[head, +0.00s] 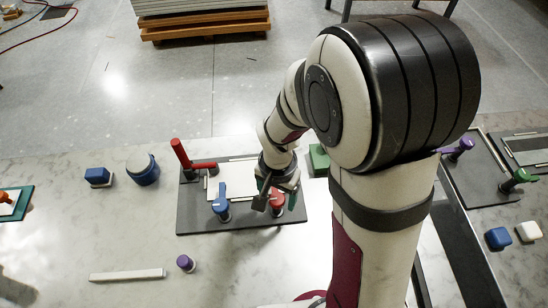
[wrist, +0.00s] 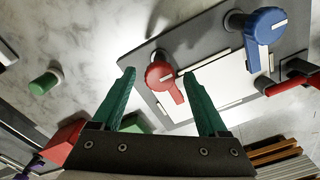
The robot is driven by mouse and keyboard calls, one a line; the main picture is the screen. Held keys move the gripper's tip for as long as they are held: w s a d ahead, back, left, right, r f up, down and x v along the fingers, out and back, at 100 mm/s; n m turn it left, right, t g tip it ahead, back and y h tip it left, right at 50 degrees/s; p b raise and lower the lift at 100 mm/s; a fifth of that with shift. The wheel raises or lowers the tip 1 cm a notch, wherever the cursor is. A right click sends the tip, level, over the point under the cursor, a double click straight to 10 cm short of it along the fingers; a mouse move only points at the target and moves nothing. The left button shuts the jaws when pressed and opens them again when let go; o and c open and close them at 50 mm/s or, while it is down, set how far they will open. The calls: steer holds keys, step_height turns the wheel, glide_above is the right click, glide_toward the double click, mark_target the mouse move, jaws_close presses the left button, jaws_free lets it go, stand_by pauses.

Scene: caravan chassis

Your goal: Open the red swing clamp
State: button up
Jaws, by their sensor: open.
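A red swing clamp (wrist: 160,73) with a round head and short arm stands on the dark grey plate (wrist: 215,40). In the wrist view its arm points down-right over the edge of the pale panel (wrist: 206,82). It also shows in the head view (head: 278,200), partly hidden by my gripper. My gripper (head: 276,204) is above it with green fingers open and empty. In the wrist view the fingertips (wrist: 159,76) appear on either side of the red clamp; I cannot tell whether they touch it.
A blue swing clamp (head: 221,201) stands to the left on the same plate. A red lever clamp (head: 181,155) with a raised handle is at the plate's back left. A blue block (head: 98,176), a blue round part (head: 143,170) and a purple knob (head: 186,263) stand on the tabletop.

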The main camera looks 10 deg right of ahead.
jaws_close()
stand_by(0.3)
stand_by(1.1)
